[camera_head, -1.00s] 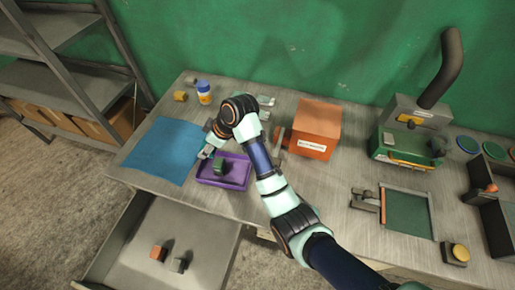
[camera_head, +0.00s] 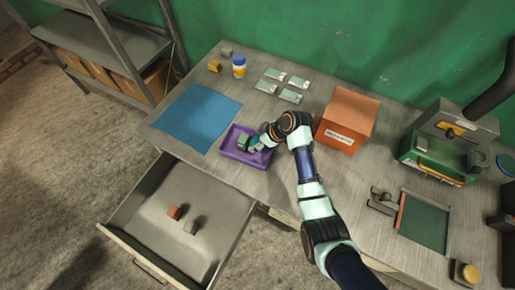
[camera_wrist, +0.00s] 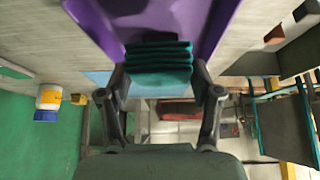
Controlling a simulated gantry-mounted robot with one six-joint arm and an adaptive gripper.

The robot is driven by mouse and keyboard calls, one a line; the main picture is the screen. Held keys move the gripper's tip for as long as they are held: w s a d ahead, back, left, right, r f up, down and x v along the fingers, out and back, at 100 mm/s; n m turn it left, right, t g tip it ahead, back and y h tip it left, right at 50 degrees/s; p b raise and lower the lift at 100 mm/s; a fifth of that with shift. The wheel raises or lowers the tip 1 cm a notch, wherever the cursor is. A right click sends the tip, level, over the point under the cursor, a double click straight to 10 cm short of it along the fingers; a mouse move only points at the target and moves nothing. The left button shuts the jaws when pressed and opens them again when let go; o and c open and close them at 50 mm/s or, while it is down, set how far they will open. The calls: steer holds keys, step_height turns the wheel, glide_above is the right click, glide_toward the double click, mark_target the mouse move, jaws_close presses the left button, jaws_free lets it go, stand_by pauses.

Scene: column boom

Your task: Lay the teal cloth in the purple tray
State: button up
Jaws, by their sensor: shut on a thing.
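The purple tray (camera_head: 232,155) sits on the bench near its front edge, right of a flat blue sheet (camera_head: 198,115). The teal cloth (camera_head: 243,142) is a small folded bundle, seen over the left part of the tray in the head view. In the wrist view the cloth (camera_wrist: 158,72) shows stacked folds between my fingers, with the purple tray (camera_wrist: 105,28) around and behind it. My gripper (camera_wrist: 160,88) is shut on the cloth. In the head view my gripper (camera_head: 254,145) reaches in from the right. Whether the cloth touches the tray floor is unclear.
An orange box (camera_head: 346,118) stands right of my arm. Several flat plates (camera_head: 287,85), a white-and-blue bottle (camera_head: 239,65) and a yellow block (camera_head: 214,66) lie behind. An open drawer (camera_head: 180,205) holds two small blocks below the bench front.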

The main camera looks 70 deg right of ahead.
steer(key=shift+f+b, duration=0.45)
steer(key=shift+f, duration=2.1)
steer(key=shift+f, duration=0.25)
steer(key=o, duration=1.1)
steer(key=shift+r, duration=0.1)
steer(key=shift+o, duration=0.2)
steer(key=shift+r, duration=0.2)
steer(key=p+v, duration=0.2)
steer(key=v, duration=1)
steer(key=shift+p, duration=0.3)
